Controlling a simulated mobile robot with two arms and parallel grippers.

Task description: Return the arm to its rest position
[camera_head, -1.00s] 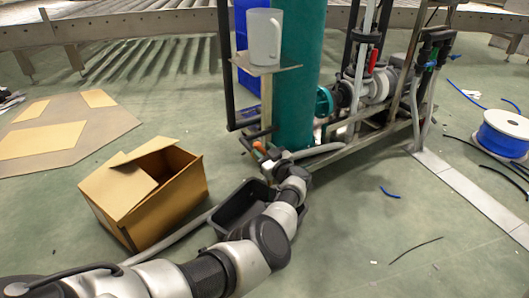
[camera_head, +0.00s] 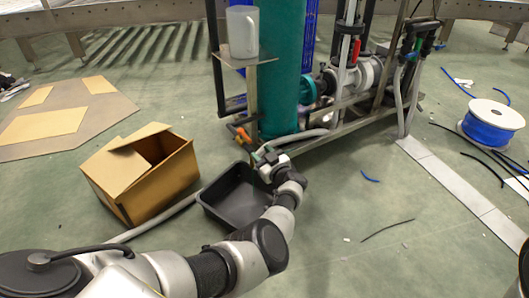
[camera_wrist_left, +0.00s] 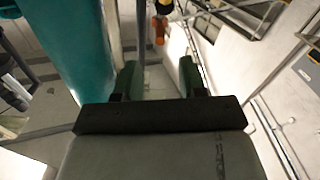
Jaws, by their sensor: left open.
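My left arm (camera_head: 240,255) reaches from the lower left of the head view toward the pipe stand. Its left gripper (camera_head: 262,155) is beside the stand's foot, just right of and below an orange valve handle (camera_head: 243,135). In the left wrist view the two dark green fingers (camera_wrist_left: 160,78) are apart with nothing between them. The orange handle (camera_wrist_left: 160,30) shows beyond them, clear of the fingertips. My right gripper is not seen.
A black tray (camera_head: 210,207) lies on the floor under the arm, by an open cardboard box (camera_head: 135,180). A clear jug (camera_head: 242,35) stands on a small shelf (camera_head: 262,60) by the teal column (camera_head: 281,90). A blue cable spool (camera_head: 490,128) is at right. Floor at lower right is mostly clear.

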